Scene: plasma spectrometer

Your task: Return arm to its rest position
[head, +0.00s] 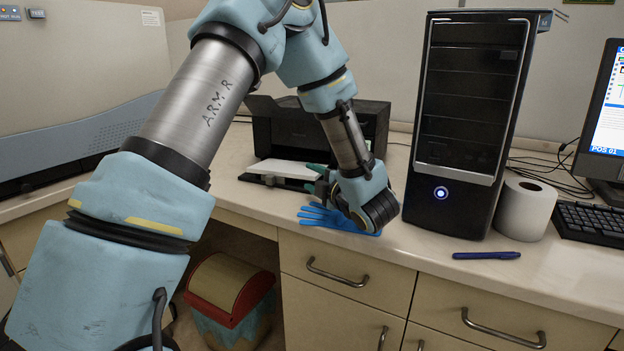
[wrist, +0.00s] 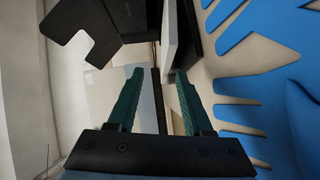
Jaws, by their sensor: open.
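My arm, light blue and grey with "ARM R" on one link, reaches across the head view from the lower left to the counter. My gripper (head: 319,179) is at the counter's front, above the blue glove and in front of the printer. In the wrist view my gripper (wrist: 157,80) shows two green fingers spread apart with nothing between them. The blue glove (head: 318,216) lies flat on the counter below my wrist, partly hidden by it. The glove also fills the right side of the wrist view (wrist: 275,85).
A black printer (head: 300,130) with paper in its tray stands behind my gripper. A black computer tower (head: 465,130), a paper roll (head: 526,208), a blue pen (head: 486,255), a keyboard (head: 590,223) and a monitor (head: 608,120) are to the right. A bin (head: 228,290) stands below the counter.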

